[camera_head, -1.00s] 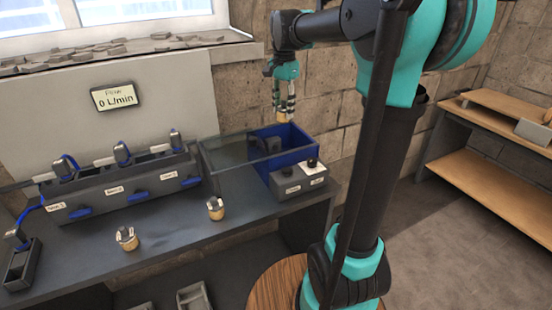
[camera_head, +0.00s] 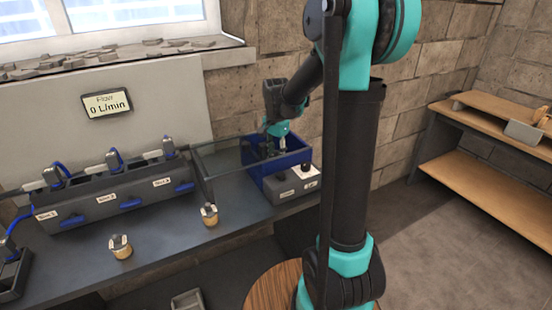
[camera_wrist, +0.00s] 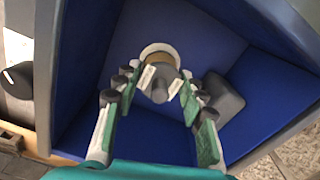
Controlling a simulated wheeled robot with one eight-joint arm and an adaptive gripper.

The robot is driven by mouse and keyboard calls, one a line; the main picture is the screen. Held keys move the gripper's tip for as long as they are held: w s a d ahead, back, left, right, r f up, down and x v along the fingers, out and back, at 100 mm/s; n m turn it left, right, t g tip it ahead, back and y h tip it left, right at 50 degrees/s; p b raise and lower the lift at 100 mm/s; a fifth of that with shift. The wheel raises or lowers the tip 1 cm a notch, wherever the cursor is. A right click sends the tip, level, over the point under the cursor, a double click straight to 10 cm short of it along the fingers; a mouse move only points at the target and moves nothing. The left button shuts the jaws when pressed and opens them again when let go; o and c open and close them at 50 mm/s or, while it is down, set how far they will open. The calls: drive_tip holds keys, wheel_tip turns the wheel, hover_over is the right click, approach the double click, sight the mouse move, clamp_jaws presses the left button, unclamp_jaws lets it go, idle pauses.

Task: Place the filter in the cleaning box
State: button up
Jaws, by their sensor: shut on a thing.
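The cleaning box (camera_head: 296,158) is a blue open-topped box at the right end of the dark bench. Its blue inside (camera_wrist: 150,135) fills most of the wrist view. My gripper (camera_head: 270,150) reaches down into the box from above. In the wrist view my gripper (camera_wrist: 162,85) is shut on the filter (camera_wrist: 160,52), a round piece with a pale rim and a grey grip between the fingertips. A dark grey block (camera_wrist: 222,98) sits inside the box beside the fingers. Whether the filter touches the box floor I cannot tell.
A clear-sided lid or frame (camera_head: 215,158) stands left of the box. A control unit with knobs (camera_head: 292,184) is in front. Two brass-based pieces (camera_head: 121,247) (camera_head: 210,215) stand on the bench. A manifold (camera_head: 115,195) with blue handles lies left.

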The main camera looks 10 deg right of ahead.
sight(276, 151)
drive_tip(key=shift+f, duration=0.3)
drive_tip(key=shift+f, duration=0.1)
drive_tip(key=shift+f, duration=0.15)
drive_tip(key=o, duration=1.3)
wheel_tip(276, 151, up, 13)
drive_tip(key=shift+f, duration=0.2)
